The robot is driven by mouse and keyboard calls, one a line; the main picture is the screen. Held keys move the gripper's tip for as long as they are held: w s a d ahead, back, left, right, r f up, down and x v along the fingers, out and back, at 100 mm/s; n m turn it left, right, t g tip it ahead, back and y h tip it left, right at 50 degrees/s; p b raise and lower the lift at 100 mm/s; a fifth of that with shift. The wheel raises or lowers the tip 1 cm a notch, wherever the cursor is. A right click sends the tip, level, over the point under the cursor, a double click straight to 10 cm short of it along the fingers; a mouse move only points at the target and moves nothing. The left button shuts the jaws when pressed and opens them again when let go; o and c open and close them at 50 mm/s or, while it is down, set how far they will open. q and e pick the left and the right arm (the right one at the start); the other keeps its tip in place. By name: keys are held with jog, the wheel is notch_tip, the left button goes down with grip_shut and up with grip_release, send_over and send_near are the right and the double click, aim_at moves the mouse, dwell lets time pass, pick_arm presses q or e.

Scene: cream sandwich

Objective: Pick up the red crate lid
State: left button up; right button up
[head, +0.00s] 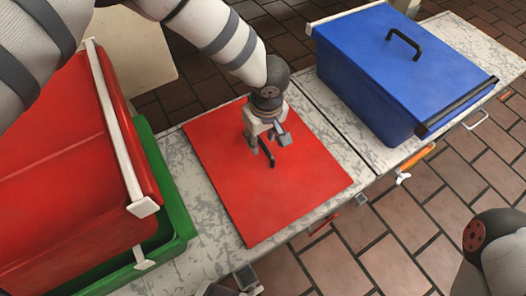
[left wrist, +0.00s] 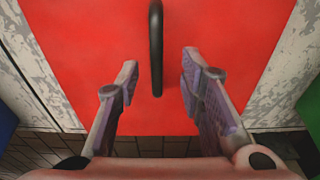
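The red crate lid (head: 310,180) lies flat on the pale, worn table and has a black bar handle (head: 267,155). My left gripper (head: 270,143) is above the lid, pointing down at the handle. In the left wrist view its two fingers are spread apart and empty, with the handle (left wrist: 156,45) showing between and beyond the fingertips. I cannot tell whether the fingers are level with the handle. The lid (left wrist: 80,40) fills most of that view. Grey finger-like parts at the bottom edge of the head view look like my right gripper (head: 233,284), mostly cut off.
A red crate (head: 60,170) sits in a green crate (head: 170,190) at the left. A blue crate with a blue lid (head: 400,70) stands on the table at the right. Drawer handles (head: 476,119) stick out from the front edge. The floor is brown tile.

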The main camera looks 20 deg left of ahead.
aim_at(263, 144)
pick_arm(q)
jog(key=f, duration=0.3)
jog(key=f+b, duration=0.1)
jog(key=shift+w+f, duration=0.2)
jog(key=shift+w, duration=0.05)
jog(key=shift+r, duration=0.15)
jog(key=shift+c, duration=0.6)
grip_shut()
